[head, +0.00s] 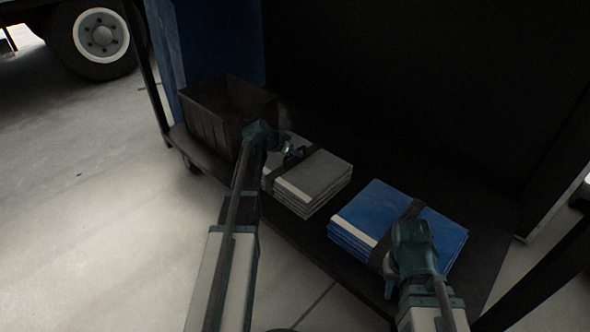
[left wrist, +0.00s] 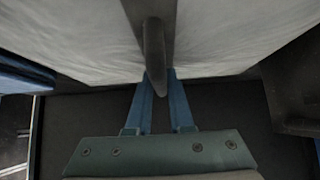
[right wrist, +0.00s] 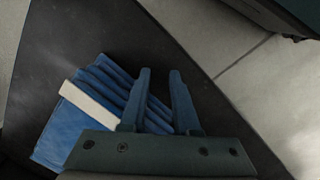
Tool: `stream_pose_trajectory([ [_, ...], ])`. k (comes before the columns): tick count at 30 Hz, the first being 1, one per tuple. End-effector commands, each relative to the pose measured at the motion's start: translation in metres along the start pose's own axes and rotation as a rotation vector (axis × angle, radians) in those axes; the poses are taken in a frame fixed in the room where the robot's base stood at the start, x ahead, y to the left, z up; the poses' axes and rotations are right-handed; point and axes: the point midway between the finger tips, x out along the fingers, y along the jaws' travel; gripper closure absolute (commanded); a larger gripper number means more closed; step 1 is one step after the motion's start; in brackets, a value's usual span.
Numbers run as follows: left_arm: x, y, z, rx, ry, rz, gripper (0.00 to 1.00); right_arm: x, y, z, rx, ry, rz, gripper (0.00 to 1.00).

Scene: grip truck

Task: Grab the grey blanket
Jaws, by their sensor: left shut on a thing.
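The grey blanket (head: 322,178) is a folded stack with a pale stripe and a dark strap, lying on the dark cart deck. My left gripper (head: 292,155) is over its top at the strap. In the left wrist view the blanket (left wrist: 75,42) fills the upper part, and the gripper's blue fingers (left wrist: 158,78) are close together, shut on the dark strap handle (left wrist: 153,50). My right gripper (right wrist: 160,72) is open and empty beside the blue blanket (head: 365,212); its fingers are mostly hidden in the head view.
A dark bin (head: 215,120) stands left of the grey blanket. The strapped blue blanket shows in the right wrist view (right wrist: 62,138). Dark and blue panels rise behind the deck (head: 310,235). Pale floor (head: 95,210) and a truck wheel (head: 100,38) lie to the left.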

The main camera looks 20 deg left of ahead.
Motion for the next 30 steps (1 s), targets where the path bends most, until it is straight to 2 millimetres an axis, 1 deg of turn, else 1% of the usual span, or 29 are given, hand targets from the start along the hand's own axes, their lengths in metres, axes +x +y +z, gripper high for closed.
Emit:
stream_pose_trajectory([
  [20, -0.002, 0.0, -0.002, -0.001, 0.001, 0.0, 1.0, -0.003, 0.0, 0.0, 0.0, 0.0, 0.0, 0.7],
  [26, -0.007, 0.0, -0.008, -0.001, 0.002, 0.0, 1.0, -0.01, 0.001, 0.001, 0.0, 0.0, 0.0, 0.7],
  [30, -0.014, 0.0, -0.014, -0.001, 0.002, 0.0, 1.0, -0.019, 0.002, 0.001, 0.0, 0.0, 0.0, 0.7],
])
